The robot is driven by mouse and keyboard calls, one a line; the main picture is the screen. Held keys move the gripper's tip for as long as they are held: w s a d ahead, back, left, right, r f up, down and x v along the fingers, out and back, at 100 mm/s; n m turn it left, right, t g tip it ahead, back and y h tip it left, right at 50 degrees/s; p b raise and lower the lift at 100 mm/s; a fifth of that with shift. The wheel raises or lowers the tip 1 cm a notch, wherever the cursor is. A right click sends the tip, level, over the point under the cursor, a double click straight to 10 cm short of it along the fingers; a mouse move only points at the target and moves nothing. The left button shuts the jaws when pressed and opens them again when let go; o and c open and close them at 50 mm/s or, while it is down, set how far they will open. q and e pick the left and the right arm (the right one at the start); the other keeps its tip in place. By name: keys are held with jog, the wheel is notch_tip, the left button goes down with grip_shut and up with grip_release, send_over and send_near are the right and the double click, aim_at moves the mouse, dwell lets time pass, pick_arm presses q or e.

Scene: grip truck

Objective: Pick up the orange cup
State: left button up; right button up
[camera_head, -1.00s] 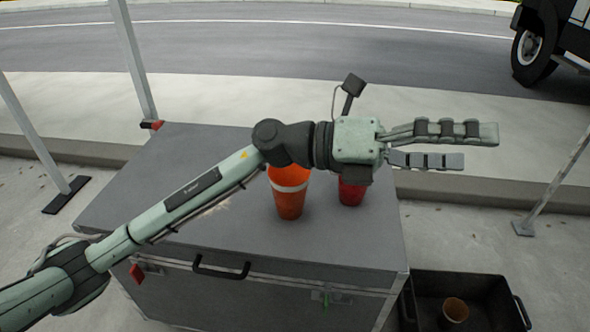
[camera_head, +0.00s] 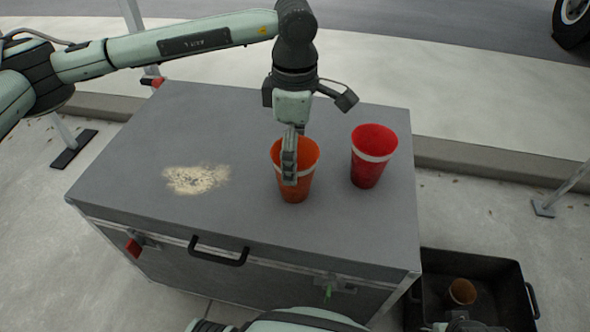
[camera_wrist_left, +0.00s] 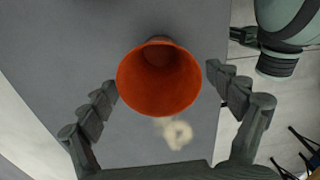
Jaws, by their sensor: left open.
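In the left wrist view, the open mouth of the orange cup (camera_wrist_left: 158,82) lies between the two spread fingers of my left gripper (camera_wrist_left: 161,80), with gaps on both sides. The gripper is open and not closed on the cup. My right gripper cannot be made out.
A red cup (camera_head: 368,172) with a white band stands close to the right of the orange cup. A pale speckled patch (camera_head: 196,179) marks the case top at left. A black bin (camera_head: 512,280) at lower right holds a small orange-brown cup (camera_head: 462,292).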

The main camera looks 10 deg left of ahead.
pick_arm(q)
jog(key=shift+f, duration=1.2)
jog(key=c, duration=1)
pick_arm(e)
jog(key=shift+w+d+f, duration=0.1)
jog(key=shift+d+f, duration=0.05)
jog(key=shift+f, duration=0.1)
pick_arm(q)
jog(key=shift+o, duration=0.2)
